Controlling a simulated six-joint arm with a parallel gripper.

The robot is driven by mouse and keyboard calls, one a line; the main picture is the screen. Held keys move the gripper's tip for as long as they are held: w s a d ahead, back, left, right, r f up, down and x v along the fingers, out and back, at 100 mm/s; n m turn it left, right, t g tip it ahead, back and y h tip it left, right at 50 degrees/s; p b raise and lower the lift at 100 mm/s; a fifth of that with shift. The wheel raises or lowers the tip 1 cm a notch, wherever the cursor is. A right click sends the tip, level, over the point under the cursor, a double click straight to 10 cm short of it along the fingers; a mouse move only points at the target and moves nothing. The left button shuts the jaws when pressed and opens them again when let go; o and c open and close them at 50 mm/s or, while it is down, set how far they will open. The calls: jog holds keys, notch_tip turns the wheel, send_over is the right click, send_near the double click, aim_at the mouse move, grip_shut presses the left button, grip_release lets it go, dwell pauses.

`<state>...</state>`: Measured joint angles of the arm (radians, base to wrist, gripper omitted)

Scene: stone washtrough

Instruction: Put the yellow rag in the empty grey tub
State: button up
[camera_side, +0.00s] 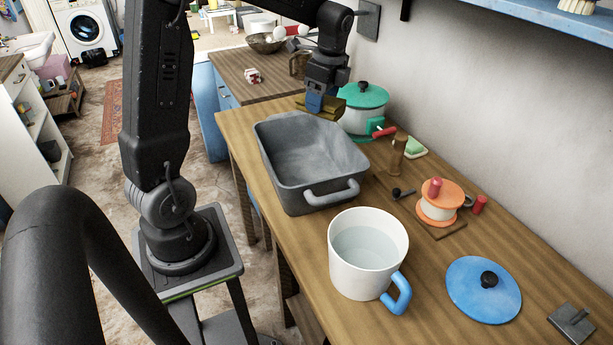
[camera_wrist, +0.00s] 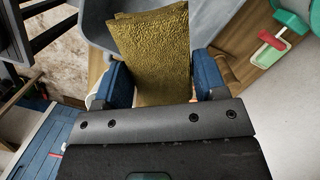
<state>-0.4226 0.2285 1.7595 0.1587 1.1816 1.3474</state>
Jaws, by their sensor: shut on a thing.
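The yellow rag (camera_wrist: 152,55) is a folded, rough-textured, mustard-coloured piece between my gripper's two blue fingers in the wrist view. My gripper (camera_side: 316,102) is shut on it and holds it at the far end of the grey tub in the side view, where part of the rag (camera_side: 327,113) shows behind and beside the fingers. The grey tub (camera_side: 290,193) is a deep rectangular basin with a handle at its near end, and its inside looks empty. Part of the tub also shows behind the rag in the wrist view (camera_wrist: 215,30). The rag's exact height above the rim is hard to tell.
A green-lidded pot (camera_side: 362,95) stands close to the right of my gripper. A white mug (camera_side: 368,250) holding water stands in front of the tub. A blue lid (camera_side: 483,290), an orange-topped jar (camera_side: 440,200) and a wooden mill (camera_side: 397,155) are on the right of the wooden counter (camera_side: 420,310).

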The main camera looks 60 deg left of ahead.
jog(key=n, duration=0.1)
send_over(305, 175)
jog(key=f, duration=2.2)
jog(key=shift+w+d+f, duration=0.2)
jog(key=shift+d+f, duration=0.1)
jog(key=shift+f, duration=0.1)
jog(key=o, duration=1)
